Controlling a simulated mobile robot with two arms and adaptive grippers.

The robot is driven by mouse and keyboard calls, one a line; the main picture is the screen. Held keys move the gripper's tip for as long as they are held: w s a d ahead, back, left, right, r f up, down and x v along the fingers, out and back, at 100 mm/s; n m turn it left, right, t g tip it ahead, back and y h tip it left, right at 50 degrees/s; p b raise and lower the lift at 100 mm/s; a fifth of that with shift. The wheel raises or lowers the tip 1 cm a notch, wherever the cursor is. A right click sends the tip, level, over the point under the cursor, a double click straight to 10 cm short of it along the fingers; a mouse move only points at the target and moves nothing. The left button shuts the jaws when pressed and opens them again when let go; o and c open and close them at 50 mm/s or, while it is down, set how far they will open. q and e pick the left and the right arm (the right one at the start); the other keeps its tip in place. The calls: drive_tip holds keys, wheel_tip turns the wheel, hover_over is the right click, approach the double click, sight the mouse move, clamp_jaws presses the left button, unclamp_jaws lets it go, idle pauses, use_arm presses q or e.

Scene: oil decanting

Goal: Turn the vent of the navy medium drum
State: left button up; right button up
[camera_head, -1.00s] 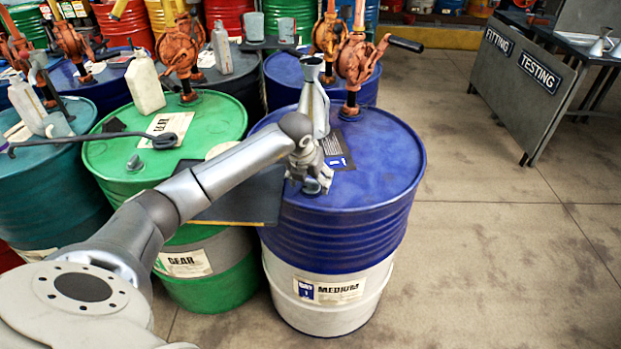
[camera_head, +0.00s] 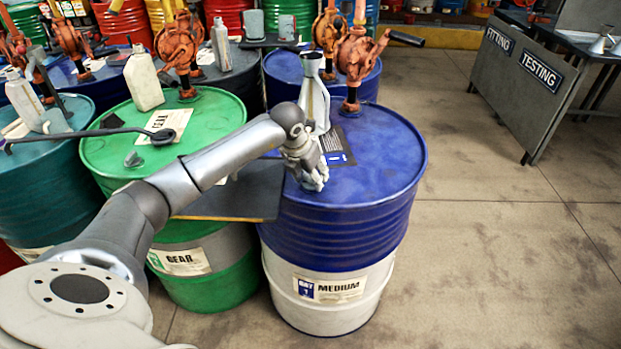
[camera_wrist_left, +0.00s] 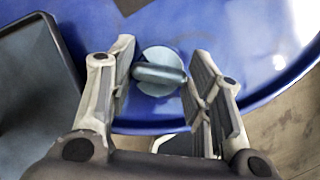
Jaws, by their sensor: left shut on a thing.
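The navy medium drum (camera_head: 345,235) stands upright in the middle of the head view, with a white lower band and a MEDIUM label. Its vent, a round blue-grey disc with a raised bar handle (camera_wrist_left: 158,74), shows on the lid near the rim in the left wrist view. My left gripper (camera_head: 316,182) is low over the near part of the lid. In the head view the gripper hides the vent. My right gripper is not in view.
A grey funnel-shaped vessel (camera_head: 314,95) and an orange hand pump (camera_head: 356,60) stand on the navy drum's lid, behind my gripper. A dark flat board (camera_head: 235,195) lies left of the gripper, by the green drum (camera_head: 215,108). Floor to the right is open.

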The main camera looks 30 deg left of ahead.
use_arm(q)
drive_tip(key=m+h+b, duration=0.1)
drive_tip(key=m, duration=0.1)
drive_tip(key=shift+a+f+m+b, duration=0.1)
drive_tip(key=shift+a+m+b, duration=0.05)
drive_tip(key=shift+m+b, duration=0.25)
drive_tip(key=m+h+b, duration=0.1)
drive_tip(key=m, duration=0.2)
drive_tip(key=shift+w+m, duration=0.1)
drive_tip(key=shift+m, duration=0.2)
drive_tip(key=m+b, duration=0.1)
drive_tip(key=m, duration=0.1)
drive_tip(key=m+g+h, duration=0.1)
drive_tip(key=m, duration=0.1)
drive_tip(key=shift+w+a+g+h+b, duration=0.1)
drive_tip(key=shift+g+h+b, duration=0.2)
drive_tip(key=shift+b, duration=0.1)
drive_tip(key=shift+m+g+h+b, duration=0.2)
drive_tip(key=shift+m+g+b, duration=0.15)
drive_tip(key=shift+m, duration=0.9)
drive_tip(key=shift+m+g+h+b, duration=0.2)
drive_tip(key=shift+m+g, duration=0.25)
drive_tip(key=shift+m, duration=0.8)
drive_tip(key=shift+r, duration=0.2)
drive_tip(key=o, duration=1)
drive_tip(key=v, duration=1.2)
drive_tip(key=shift+w, duration=0.1)
